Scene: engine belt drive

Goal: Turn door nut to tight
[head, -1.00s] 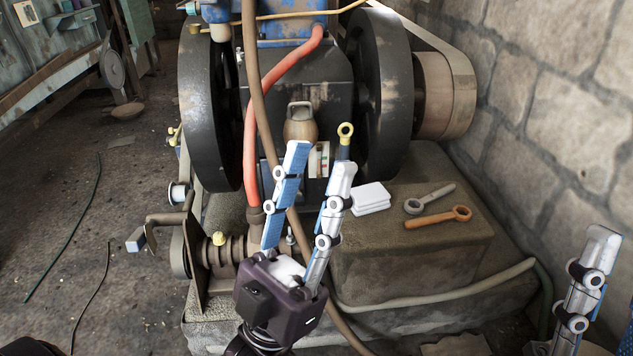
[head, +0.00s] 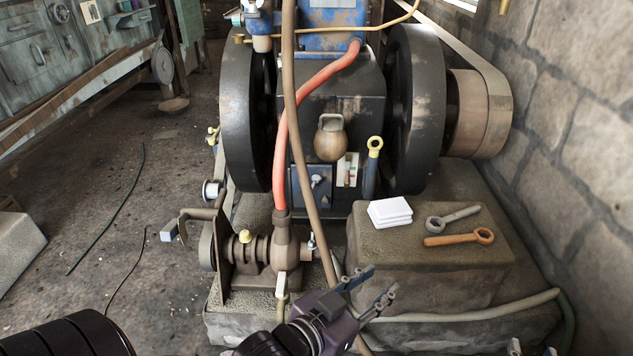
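The door nut (head: 316,181) is a small light metal piece with a handle-like end on the small dark-blue door (head: 312,188), low on the engine front. Nothing of mine covers it. The brown hose passes close beside it. My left gripper (head: 379,282) is low in the head view, below and right of the door. Its fingers are apart, point up and right, and hold nothing. Only what look like the tips of my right gripper (head: 532,349) show at the bottom edge, right of the left one; its opening is not clear.
A stone block (head: 430,258) right of the door carries white pads (head: 390,212), a grey wrench (head: 453,218) and an orange wrench (head: 460,238). A yellow-ringed tool (head: 372,168) stands against the engine. A red hose (head: 281,150) and brown hose (head: 297,120) hang in front. Flywheels flank the door.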

